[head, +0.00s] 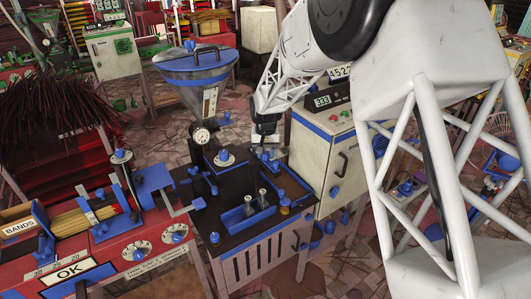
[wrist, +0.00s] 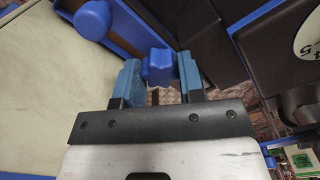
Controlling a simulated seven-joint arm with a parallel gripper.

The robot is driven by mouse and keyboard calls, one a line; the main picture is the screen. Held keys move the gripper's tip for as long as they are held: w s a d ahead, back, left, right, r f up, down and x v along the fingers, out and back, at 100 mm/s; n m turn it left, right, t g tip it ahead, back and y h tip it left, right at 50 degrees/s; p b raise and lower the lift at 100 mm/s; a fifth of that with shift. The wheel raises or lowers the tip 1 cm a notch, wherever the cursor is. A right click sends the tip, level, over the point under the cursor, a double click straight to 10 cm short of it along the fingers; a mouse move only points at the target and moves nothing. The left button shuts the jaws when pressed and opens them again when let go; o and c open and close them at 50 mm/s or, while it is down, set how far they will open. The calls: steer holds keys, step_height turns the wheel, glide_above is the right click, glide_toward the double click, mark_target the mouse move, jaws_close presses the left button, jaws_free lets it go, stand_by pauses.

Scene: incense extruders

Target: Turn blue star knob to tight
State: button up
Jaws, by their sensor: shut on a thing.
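The blue star knob (wrist: 159,67) shows between the fingertips in the wrist view. My gripper (wrist: 160,76) is shut on it, with one blue finger pad on each side. In the head view my gripper (head: 264,142) points down at the back of the dark extruder machine, beside the cream cabinet. The knob is not clearly told apart there, as the gripper and small blue parts crowd that spot. I cannot tell how tight the knob is.
A cream cabinet (head: 322,160) with a display stands right of my gripper. A blue-lidded hopper (head: 196,62) and a gauge (head: 201,136) stand to its left. Blue trays (head: 236,222) with metal posts are in front. Another blue knob (wrist: 92,19) is close by in the wrist view.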

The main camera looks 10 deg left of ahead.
mark_target(266, 152)
steer(key=shift+m, duration=1.3)
steer(key=o, duration=0.9)
steer(key=shift+r, duration=0.1)
steer(key=shift+r, duration=3.85)
